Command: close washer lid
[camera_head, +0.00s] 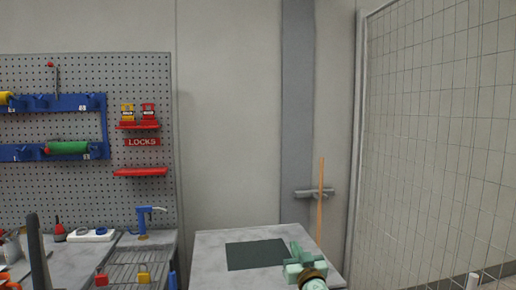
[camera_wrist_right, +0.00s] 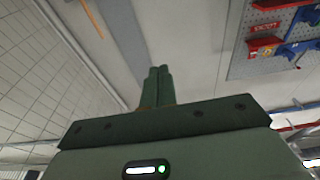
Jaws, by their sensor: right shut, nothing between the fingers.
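No washer lid can be made out for certain. At the lower left of the head view is a basin with a wire rack (camera_head: 122,266) and a blue tap (camera_head: 145,220) behind it. A dark upright piece (camera_head: 36,252) stands left of the basin; I cannot tell whether it is a raised lid seen edge-on. My right gripper (camera_head: 300,256) is over the right part of the grey table, well right of the basin. In the right wrist view its fingers (camera_wrist_right: 157,82) are together and empty. My left gripper is not in view.
The grey table (camera_head: 213,263) carries a dark green mat (camera_head: 256,254). A wooden pole (camera_head: 321,200) stands behind my right gripper. A pegboard (camera_head: 130,95) with rollers and locks hangs at left. A mesh fence (camera_head: 435,140) closes off the right.

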